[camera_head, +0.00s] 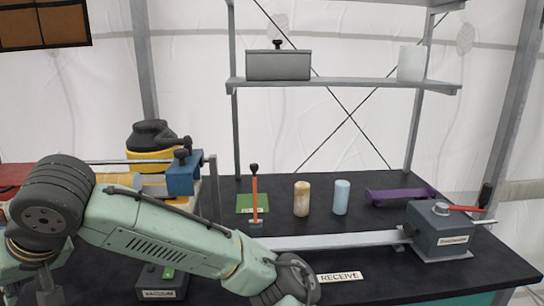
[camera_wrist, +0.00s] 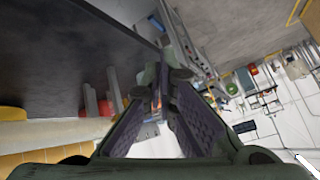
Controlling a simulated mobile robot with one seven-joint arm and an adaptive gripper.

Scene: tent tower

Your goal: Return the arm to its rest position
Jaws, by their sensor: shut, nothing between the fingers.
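My arm crosses the lower left of the head view, over the dark bench (camera_head: 395,280). Its far end runs out of the picture at the bottom, so my gripper is hidden there. In the wrist view my gripper (camera_wrist: 165,82) shows with its two dark ridged fingers converging at the tips. It is shut, with nothing between the fingers. The wrist view looks along the fingers, with a dark surface at the left and the room's floor and shelving tilted at the right.
On the bench stand a tan cylinder (camera_head: 301,199), a light blue cylinder (camera_head: 341,197), a purple bracket (camera_head: 400,195), an orange upright lever (camera_head: 254,195) and a grey box with a red lever (camera_head: 438,228). A RECEIVE label (camera_head: 340,277) lies near my arm. A shelf (camera_head: 345,82) stands behind.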

